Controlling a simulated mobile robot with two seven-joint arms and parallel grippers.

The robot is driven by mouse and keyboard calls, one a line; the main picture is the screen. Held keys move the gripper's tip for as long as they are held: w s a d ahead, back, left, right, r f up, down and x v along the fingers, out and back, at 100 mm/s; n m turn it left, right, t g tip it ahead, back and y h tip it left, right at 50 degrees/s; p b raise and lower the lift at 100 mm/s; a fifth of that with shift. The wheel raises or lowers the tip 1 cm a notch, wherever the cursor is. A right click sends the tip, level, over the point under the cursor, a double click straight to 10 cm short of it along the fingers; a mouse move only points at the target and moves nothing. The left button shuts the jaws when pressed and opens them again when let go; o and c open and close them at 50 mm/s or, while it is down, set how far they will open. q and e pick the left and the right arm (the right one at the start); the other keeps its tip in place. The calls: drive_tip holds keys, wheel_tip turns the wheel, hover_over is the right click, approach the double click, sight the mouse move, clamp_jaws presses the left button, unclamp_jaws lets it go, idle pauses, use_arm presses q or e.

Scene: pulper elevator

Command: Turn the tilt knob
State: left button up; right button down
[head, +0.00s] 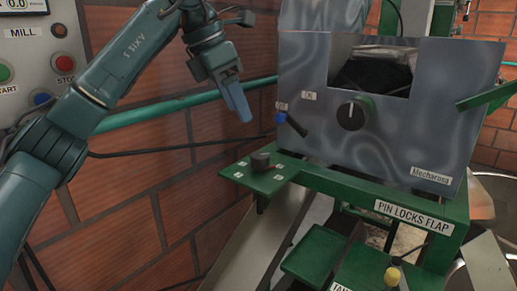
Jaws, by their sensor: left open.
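A round black knob (352,115) with a white pointer mark sits on the front of the grey metal panel (400,145). A small dark block-like knob (261,160) sits on a green bracket (268,181) with small white labels around it. The labels are too small to read, so I cannot tell which of the two is the tilt knob. My left gripper (237,103) points down, left of the panel, above and left of the bracket knob and apart from both. It is open, seen nearly edge-on, and holds nothing visible. My right gripper is not in view.
A blue-tipped black lever (290,124) sticks out of the panel near my left gripper. A green pipe (165,112) runs along the brick wall (140,190). A green arm-like bar (487,97) juts at right. A yellow knob (392,276) stands below.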

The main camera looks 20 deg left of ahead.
sight(260, 155)
use_arm(q)
drive_tip(key=x, duration=1.1)
drive_tip(key=shift+w+d+f, duration=0.1)
drive_tip(key=shift+f, duration=0.05)
drive_tip(key=shift+c, duration=0.2)
drive_tip(key=c, duration=0.9)
